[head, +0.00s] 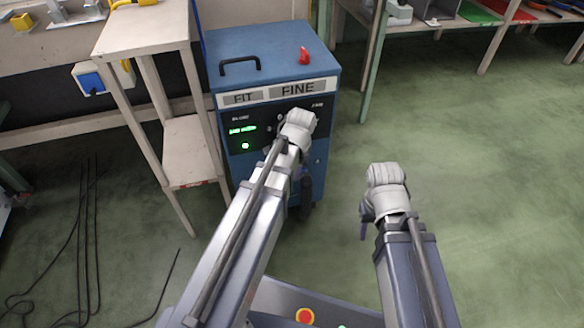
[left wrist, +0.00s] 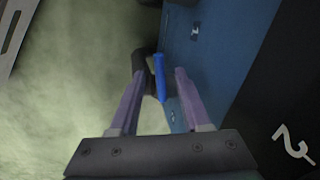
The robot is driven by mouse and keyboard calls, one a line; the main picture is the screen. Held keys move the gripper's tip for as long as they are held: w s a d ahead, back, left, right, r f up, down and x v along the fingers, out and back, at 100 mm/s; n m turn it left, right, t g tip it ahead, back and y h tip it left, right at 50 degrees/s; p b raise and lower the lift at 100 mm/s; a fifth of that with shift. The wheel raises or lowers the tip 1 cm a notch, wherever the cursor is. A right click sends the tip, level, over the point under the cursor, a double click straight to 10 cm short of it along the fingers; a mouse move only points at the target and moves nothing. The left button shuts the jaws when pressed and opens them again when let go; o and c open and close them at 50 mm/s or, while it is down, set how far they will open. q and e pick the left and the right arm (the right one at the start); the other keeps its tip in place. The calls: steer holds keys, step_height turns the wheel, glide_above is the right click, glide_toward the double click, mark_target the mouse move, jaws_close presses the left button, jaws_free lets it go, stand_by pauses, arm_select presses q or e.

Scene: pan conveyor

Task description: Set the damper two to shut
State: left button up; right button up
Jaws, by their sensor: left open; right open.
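A blue cabinet (head: 270,80) with a black front panel and a FIT FINE label stands ahead in the head view. In the left wrist view a white number 2 (left wrist: 293,147) is on the black panel, and a slim blue lever (left wrist: 160,80), which looks like the damper handle, stands out near the cabinet side. My left gripper (left wrist: 159,73) is open, with its two purple fingers on either side of the lever; contact cannot be told. In the head view my left arm hides the lever. My right gripper (head: 365,218) is open over bare floor, right of the cabinet.
A wooden stand (head: 140,40) is close on the cabinet's left. A red object (head: 304,56) and a black handle (head: 240,66) are on the cabinet top. Dark cables (head: 85,240) lie on the floor at left. The floor (head: 490,180) at right is clear.

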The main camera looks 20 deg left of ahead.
arm_select(q)
step_height(320, 180, up, 6)
steer(key=d+p, duration=0.1)
steer(key=p, duration=0.4)
steer(key=shift+s+r+p, duration=0.25)
steer(key=shift+s+p, duration=0.1)
steer(key=shift+s, duration=0.1)
arm_select(e)
step_height(320, 180, up, 6)
steer(key=shift+r, duration=0.2)
arm_select(q)
steer(key=shift+c, duration=0.2)
